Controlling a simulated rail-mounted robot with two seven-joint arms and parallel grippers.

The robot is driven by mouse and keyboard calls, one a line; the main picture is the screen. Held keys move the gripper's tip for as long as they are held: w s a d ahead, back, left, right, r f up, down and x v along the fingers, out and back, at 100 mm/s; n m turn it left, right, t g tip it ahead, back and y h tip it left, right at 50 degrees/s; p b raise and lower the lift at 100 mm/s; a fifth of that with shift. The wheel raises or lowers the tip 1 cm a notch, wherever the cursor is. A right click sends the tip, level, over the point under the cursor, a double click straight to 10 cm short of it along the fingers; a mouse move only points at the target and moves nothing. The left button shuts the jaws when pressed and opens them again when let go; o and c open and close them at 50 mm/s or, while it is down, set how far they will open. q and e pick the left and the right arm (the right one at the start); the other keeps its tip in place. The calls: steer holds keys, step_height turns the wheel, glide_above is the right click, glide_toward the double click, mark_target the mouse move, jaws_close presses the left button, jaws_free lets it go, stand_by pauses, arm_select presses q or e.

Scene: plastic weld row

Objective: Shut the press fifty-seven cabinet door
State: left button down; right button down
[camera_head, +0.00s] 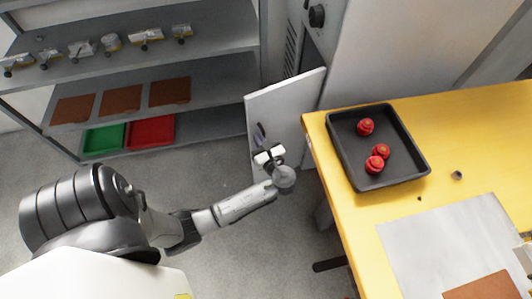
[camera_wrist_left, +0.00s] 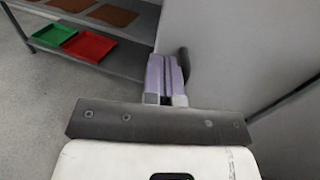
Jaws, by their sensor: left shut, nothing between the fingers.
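The cabinet door (camera_head: 290,102) is a light grey panel. It stands open, swung out from the tall grey cabinet (camera_head: 322,42) at the back. Its dark handle (camera_head: 260,130) is on the face turned toward the shelf. My left gripper (camera_head: 265,148) is at the door's face close by the handle. In the left wrist view the two pale purple fingers (camera_wrist_left: 166,72) are shut together with nothing between them. The dark handle (camera_wrist_left: 184,62) shows just right of the fingertips, and the door face (camera_wrist_left: 225,50) fills the right side. I cannot tell if they touch. My right gripper is not in view.
A yellow table (camera_head: 470,130) stands right of the door, with a black tray (camera_head: 345,145) of red round parts near its corner. A grey shelf unit (camera_head: 215,60) with a green bin (camera_head: 105,138) and a red bin (camera_head: 150,131) stands left. Grey floor lies between them.

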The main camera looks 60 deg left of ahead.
mark_target(249, 125)
arm_select(q)
steer(key=shift+w+a+b, duration=0.1)
steer(key=shift+a+b, duration=0.8)
steer(key=shift+a, duration=1.3)
